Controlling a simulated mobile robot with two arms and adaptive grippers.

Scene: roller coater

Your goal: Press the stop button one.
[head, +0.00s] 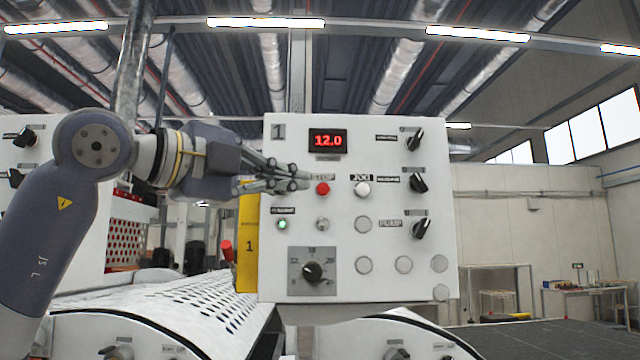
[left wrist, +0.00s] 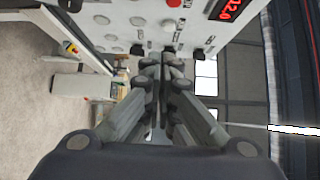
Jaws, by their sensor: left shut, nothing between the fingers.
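The stop button (head: 322,188) is a small red round button under a "STOP" label on the white control panel (head: 340,260) marked 1, below a red display (head: 328,140) reading 12.0. It also shows at the top of the left wrist view (left wrist: 173,3). My left gripper (head: 302,180) comes in from the left, shut and empty, with its fingertips just left of the red button in the head view. In the left wrist view the closed fingers (left wrist: 160,62) point toward the panel. I cannot tell whether they touch it. My right gripper is not in view.
A white button (head: 362,189) sits right of the stop button. Black knobs (head: 419,182) line the panel's right side, and a larger dial (head: 313,272) is below. A yellow plate (head: 248,240) is at the panel's left edge. A perforated white cover (head: 190,303) lies below my left arm.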

